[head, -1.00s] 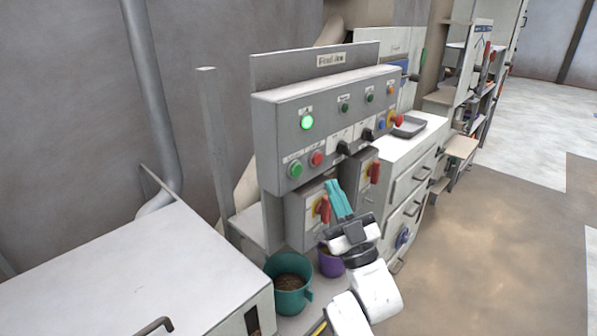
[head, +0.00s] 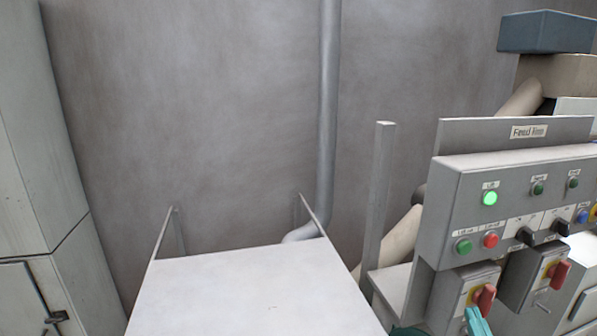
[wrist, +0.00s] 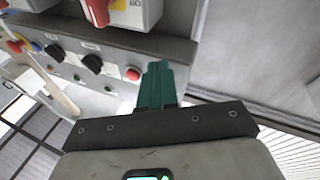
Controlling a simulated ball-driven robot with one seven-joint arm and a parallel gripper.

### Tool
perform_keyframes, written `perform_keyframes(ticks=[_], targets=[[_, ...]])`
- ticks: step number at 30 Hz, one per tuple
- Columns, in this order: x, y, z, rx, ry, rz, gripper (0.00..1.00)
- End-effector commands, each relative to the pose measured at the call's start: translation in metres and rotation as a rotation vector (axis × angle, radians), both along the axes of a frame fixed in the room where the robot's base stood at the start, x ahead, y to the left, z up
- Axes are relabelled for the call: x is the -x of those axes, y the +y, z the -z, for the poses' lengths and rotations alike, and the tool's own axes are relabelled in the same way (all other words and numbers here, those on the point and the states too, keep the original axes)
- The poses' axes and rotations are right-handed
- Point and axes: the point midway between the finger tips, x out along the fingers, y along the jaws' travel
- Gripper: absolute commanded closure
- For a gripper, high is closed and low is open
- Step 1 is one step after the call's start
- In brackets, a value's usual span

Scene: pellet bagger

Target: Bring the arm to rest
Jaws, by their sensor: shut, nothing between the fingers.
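I cannot tell the exact gap, but the fingers look apart from the panel.
The panel has a lit green lamp (head: 490,198), push buttons and a red-handled switch (head: 484,298). A vertical pipe (head: 328,110) runs along the wall. A grey post (head: 378,200) stands left of the panel.

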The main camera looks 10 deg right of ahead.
Motion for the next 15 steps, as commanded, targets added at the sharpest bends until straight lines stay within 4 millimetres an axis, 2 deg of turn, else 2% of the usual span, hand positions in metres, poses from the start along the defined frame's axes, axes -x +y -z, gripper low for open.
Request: perform_keyframes(ticks=[1, 4, 8, 11, 15], targets=[[0.002, 0.007, 0.019, -0.042, 0.087, -0.009, 1.0], [0.009, 0.021, 0.06, -0.125, 0.271, -0.023, 1.0], [0.031, 0.042, 0.111, -0.224, 0.516, -0.04, 1.0], [0.057, 0.061, 0.147, -0.291, 0.71, -0.052, 1.0], [0.106, 0.085, 0.188, -0.37, 0.984, -0.061, 1.0]])
